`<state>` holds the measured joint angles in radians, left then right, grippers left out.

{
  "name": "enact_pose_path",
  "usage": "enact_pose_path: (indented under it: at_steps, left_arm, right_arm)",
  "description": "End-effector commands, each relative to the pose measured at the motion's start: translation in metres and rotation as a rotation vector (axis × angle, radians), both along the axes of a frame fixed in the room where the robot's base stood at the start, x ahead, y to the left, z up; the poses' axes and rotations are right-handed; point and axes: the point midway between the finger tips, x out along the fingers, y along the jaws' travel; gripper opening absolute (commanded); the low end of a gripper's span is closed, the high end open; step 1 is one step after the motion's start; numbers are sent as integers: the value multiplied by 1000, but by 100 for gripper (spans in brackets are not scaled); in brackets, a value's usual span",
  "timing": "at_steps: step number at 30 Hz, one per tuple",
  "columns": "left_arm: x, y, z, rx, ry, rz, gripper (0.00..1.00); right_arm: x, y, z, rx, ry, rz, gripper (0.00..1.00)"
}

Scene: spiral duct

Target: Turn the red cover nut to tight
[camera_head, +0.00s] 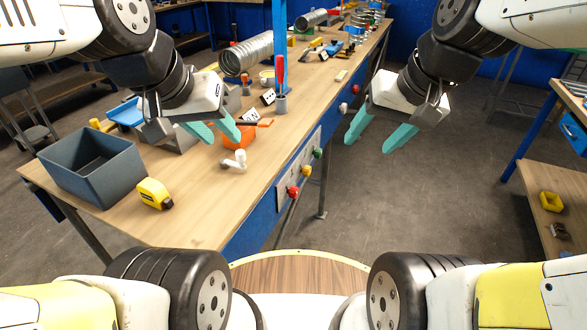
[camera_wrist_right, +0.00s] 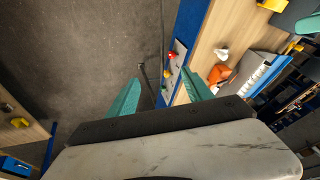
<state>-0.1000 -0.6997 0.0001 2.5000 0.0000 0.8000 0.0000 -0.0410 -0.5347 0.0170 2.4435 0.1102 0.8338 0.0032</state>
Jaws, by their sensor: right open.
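A panel (camera_head: 299,172) on the bench's blue front side carries a red knob (camera_head: 293,191), a yellow knob (camera_head: 306,171) and a green knob (camera_head: 318,152). I cannot tell which red part is the cover nut. In the right wrist view a red knob (camera_wrist_right: 173,55) shows on the panel. My right gripper (camera_head: 368,144) is open and empty, over the floor to the right of the bench, apart from the knobs. My left gripper (camera_head: 216,134) is open above the bench top, near an orange object (camera_head: 239,136).
A dark grey bin (camera_head: 95,168), a yellow tape measure (camera_head: 154,193) and a white pipe fitting (camera_head: 234,160) sit at the bench's near end. A spiral duct (camera_head: 247,54) and tools lie further back. A blue post (camera_head: 280,45) rises from the bench. The aisle floor is clear.

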Motion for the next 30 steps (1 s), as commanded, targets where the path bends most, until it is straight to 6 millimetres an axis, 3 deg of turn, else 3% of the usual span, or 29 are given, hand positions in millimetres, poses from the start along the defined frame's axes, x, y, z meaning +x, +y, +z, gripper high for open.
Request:
enact_pose_path:
  at_steps: [11, 17, 30]
  left_arm:
    - [0, 0, 0, 0, 0, 0, 36]
    - [0, 0, 0, 0, 0, 0, 36]
    - [0, 0, 0, 0, 0, 0, 36]
  right_arm:
    - [23, 14, -24, 105, 176, -67, 59]
    - [44, 25, -48, 207, 325, -132, 59]
    - [113, 56, -138, 606, 776, -388, 59]
